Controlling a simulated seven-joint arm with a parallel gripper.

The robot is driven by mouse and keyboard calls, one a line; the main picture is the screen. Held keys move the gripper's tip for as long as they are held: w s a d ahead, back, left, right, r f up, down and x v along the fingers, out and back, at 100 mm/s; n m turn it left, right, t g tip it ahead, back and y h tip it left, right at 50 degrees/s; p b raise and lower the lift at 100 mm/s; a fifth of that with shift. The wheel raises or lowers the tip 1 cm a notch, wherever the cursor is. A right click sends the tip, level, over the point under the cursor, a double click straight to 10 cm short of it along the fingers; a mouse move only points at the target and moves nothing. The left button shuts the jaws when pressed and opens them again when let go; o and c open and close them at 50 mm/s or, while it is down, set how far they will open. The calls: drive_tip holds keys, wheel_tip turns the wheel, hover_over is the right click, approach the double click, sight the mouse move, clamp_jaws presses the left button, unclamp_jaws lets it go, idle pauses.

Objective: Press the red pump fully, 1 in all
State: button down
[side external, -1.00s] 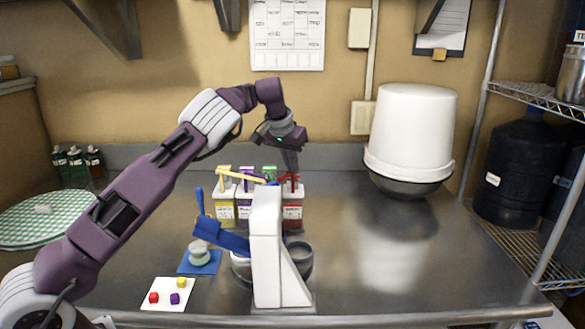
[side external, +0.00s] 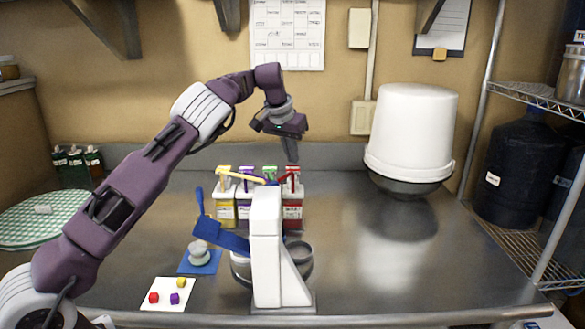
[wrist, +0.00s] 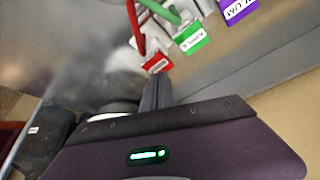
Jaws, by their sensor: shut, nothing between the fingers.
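The red pump (side external: 292,177) stands upright on the rightmost bottle (side external: 292,212) of a row at the back of the counter. Its head and spout also show at the top of the wrist view (wrist: 136,32). My gripper (side external: 292,159) is shut and empty, pointing down just above the red pump's head, with what looks like a small gap. In the wrist view its closed fingers (wrist: 157,90) sit below the red bottle's label. The lower front of the row is partly hidden by the white stand.
Yellow (side external: 224,173), purple (side external: 246,178) and green (side external: 270,173) pumps stand left of the red one. A white stand with a blue lever (side external: 267,245) is in front. A white bucket (side external: 410,130) stands at right; the counter between is clear.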

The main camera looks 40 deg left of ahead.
idle(0.3)
drive_tip(key=r, duration=0.5)
drive_tip(key=shift+w+a+r, duration=0.15)
drive_tip(key=shift+a, duration=0.1)
drive_tip(key=shift+d+r, duration=0.25)
drive_tip(key=shift+r, duration=0.1)
